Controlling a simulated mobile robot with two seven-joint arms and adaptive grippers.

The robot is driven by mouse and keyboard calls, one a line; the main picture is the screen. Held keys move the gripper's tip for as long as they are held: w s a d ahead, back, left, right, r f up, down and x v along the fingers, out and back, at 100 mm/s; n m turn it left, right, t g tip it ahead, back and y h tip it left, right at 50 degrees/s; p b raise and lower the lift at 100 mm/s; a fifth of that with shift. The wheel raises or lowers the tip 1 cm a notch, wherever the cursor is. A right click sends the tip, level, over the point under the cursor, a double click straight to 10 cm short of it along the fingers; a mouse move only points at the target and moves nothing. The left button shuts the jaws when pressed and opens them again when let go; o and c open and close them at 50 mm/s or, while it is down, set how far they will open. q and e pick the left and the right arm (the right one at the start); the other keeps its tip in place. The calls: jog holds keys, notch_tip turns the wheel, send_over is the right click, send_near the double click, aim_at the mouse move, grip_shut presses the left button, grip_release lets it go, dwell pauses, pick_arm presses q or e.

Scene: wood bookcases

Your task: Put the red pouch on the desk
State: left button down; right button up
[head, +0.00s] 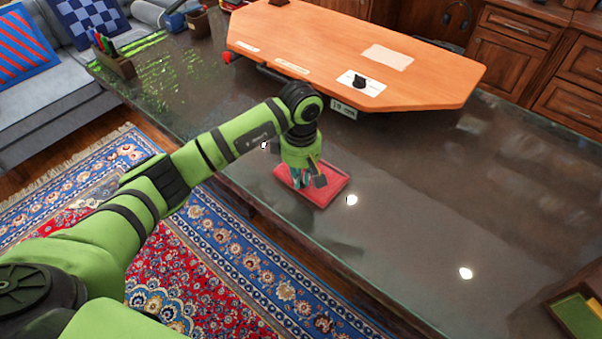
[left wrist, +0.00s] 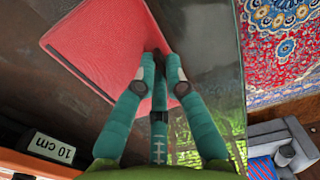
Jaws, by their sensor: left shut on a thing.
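The red pouch (head: 325,188) is a flat red rectangle at the near edge of the dark glossy desk (head: 430,210) in the head view. It also shows in the left wrist view (left wrist: 110,45), running out past the top of the picture. My left gripper (head: 305,182) points down at the pouch, with its teal fingers (left wrist: 158,75) shut on the pouch's edge. The pouch lies on or very close to the desk top; I cannot tell whether it touches. The pinched edge is partly hidden by the fingers. My right gripper is not in view.
An orange wooden board (head: 350,60) with a white card and a dark knob sits on the far part of the desk. A green-lined tray (head: 578,312) is at the lower right. A pen holder (head: 112,60) stands at the left end. The middle right of the desk is clear.

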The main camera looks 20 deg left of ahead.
pick_arm(q)
jog(key=shift+f, duration=0.2)
jog(key=c, duration=1.3)
grip_release()
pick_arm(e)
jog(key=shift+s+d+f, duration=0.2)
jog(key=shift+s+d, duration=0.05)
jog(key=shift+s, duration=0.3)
pick_arm(q)
jog(key=shift+r, duration=0.15)
notch_tip(320, 180, up, 12)
jog(key=b, duration=0.2)
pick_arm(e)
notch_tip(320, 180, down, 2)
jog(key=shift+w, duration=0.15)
